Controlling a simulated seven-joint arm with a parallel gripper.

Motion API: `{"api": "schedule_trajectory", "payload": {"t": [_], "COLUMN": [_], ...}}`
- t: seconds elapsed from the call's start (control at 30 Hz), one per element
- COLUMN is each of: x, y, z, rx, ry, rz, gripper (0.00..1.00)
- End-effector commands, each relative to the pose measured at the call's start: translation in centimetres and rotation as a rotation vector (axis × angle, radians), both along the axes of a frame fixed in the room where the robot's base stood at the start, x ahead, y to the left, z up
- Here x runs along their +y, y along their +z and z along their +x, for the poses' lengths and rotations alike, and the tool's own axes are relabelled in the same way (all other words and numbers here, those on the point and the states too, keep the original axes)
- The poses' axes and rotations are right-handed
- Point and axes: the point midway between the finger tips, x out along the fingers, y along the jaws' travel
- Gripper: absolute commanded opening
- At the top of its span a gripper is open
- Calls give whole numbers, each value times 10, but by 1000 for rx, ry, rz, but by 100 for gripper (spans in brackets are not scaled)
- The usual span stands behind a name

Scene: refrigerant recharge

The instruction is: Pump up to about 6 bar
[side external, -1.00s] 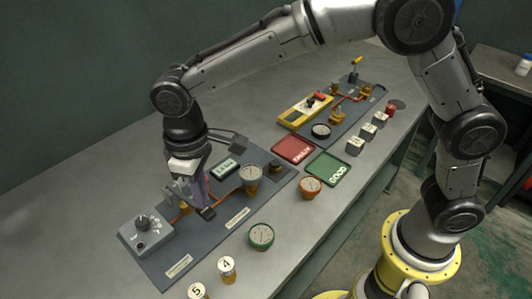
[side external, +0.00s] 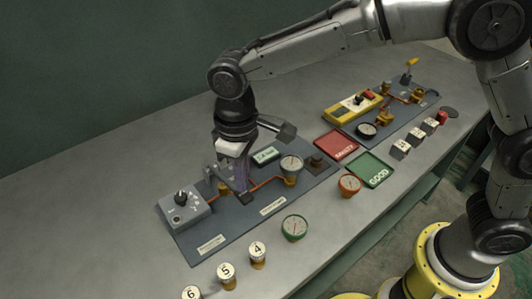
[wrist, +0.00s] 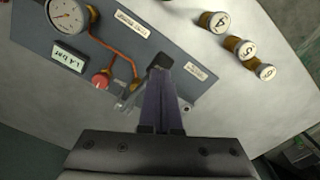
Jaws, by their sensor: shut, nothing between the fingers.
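My gripper (side external: 242,195) is shut and empty, pointing down over the near dark board (side external: 215,255). In the wrist view its fingertips (wrist: 160,62) are together above the board, beside a bent copper pipe (wrist: 112,48). A round white dial gauge (side external: 291,164) stands on the board to the gripper's right; it also shows in the wrist view (wrist: 66,14), its reading too small to tell. A grey control box (side external: 185,212) with a black knob (side external: 181,197) is left of the gripper. A red knob (wrist: 100,80) shows in the wrist view.
A red tray (side external: 336,144) and a green GOOD tray (side external: 370,169) lie to the right. Loose gauges, green (side external: 295,228) and orange (side external: 349,185), and numbered brass cylinders (side external: 257,253) stand along the front. A second board (side external: 395,118) is farther back. The table's left part is bare.

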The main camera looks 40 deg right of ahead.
Motion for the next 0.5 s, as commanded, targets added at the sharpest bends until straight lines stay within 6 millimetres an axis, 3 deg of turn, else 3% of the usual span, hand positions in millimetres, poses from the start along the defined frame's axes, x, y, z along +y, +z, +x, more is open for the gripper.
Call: {"api": "schedule_trajectory", "payload": {"t": [0.5], "x": [0], "y": [-20], "z": [0], "rx": [1], "ry": [0], "rz": [-1], "gripper": [0]}}
